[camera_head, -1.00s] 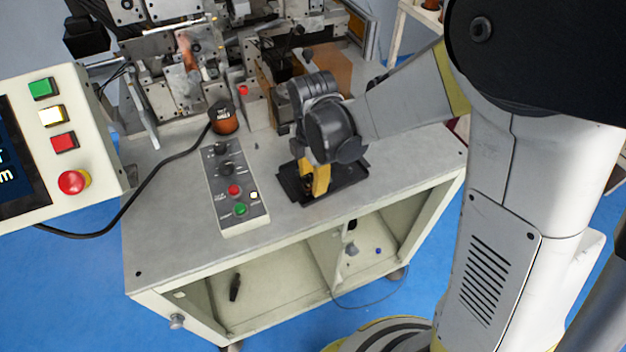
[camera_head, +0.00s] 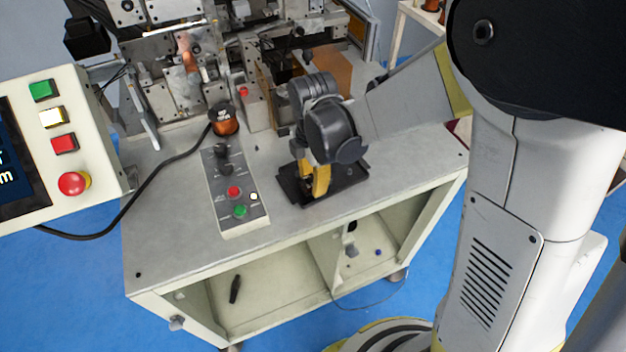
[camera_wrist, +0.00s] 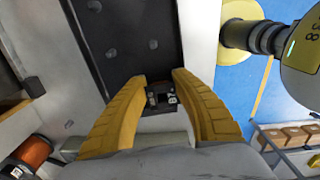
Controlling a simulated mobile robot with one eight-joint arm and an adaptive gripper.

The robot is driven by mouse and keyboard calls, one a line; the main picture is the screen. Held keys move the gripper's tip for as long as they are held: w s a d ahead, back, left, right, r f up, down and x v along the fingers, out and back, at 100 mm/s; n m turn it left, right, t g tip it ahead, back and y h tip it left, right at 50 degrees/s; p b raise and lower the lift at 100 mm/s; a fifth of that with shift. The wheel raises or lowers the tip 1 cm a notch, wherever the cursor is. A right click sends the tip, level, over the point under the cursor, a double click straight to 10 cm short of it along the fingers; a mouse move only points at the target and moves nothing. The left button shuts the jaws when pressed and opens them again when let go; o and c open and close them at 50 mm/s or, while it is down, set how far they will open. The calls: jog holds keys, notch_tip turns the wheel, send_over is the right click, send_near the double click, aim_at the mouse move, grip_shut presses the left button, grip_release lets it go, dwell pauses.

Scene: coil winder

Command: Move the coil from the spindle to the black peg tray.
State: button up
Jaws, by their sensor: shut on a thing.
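The black peg tray (camera_head: 350,191) lies near the front edge of the grey machine table. In the wrist view the tray (camera_wrist: 115,45) reaches up from between my fingers, with several pegs on it. My gripper (camera_head: 314,192), with yellow fingers, points down over the tray's left part. In the wrist view my gripper (camera_wrist: 160,92) is shut on the coil (camera_wrist: 160,98), a small dark piece with a white-marked label. I cannot tell whether the coil touches the tray or a peg. The spindle cannot be made out clearly among the machine parts.
The winding machine (camera_head: 180,70) stands behind. A copper wire spool (camera_head: 224,120) and a button panel (camera_head: 237,190) are left of the tray. A screen console (camera_head: 60,140) stands at the far left. The table's front-left surface is clear.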

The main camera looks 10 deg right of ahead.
jog(key=shift+f+b, duration=0.45)
jog(key=shift+f, duration=0.15)
jog(key=o, duration=1.1)
jog(key=shift+r, duration=0.1)
